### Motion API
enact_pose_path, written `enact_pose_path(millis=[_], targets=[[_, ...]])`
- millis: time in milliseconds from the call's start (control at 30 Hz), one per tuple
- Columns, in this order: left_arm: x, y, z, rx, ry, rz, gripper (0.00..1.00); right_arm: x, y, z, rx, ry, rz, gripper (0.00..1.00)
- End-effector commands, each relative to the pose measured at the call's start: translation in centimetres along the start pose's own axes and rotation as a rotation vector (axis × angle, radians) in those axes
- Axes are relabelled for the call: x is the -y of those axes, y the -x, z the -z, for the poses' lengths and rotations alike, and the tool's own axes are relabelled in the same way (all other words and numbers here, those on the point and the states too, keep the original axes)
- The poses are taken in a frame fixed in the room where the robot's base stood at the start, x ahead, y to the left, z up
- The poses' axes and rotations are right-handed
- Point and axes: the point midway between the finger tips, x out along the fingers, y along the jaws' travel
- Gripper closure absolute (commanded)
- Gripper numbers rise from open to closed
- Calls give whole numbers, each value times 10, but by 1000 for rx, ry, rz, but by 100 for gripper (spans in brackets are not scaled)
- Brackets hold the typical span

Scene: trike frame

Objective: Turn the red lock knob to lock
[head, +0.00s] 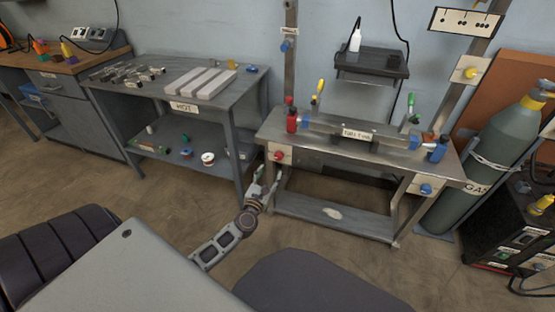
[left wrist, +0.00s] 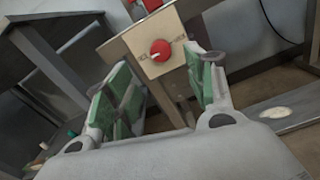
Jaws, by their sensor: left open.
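The red lock knob (head: 278,156) is mounted on a pale plate at the left front of the metal table. It shows larger in the left wrist view (left wrist: 160,50), round and red with a light pointer mark, between lettering that is too blurred to read. My left gripper (head: 264,182) is just below the knob in the head view. In the left wrist view its green-padded fingers (left wrist: 165,85) are spread apart, with the knob beyond them and roughly between their tips. Nothing is between the fingers, and they appear apart from the knob. My right gripper is not in view.
The metal table (head: 330,162) bears red and blue clamps and a labelled bar. A blue knob (head: 426,189) is on its right front. A grey workbench (head: 225,100) stands left, and a green gas cylinder (head: 490,150) stands right. The table's lower shelf (head: 345,222) extends beside my gripper.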

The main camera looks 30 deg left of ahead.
Motion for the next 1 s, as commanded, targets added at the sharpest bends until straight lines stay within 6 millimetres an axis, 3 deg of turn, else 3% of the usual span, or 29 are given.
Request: enact_pose_path(millis=[1000], targets=[[0,-86,0,1,0,0,45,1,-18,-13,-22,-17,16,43]])
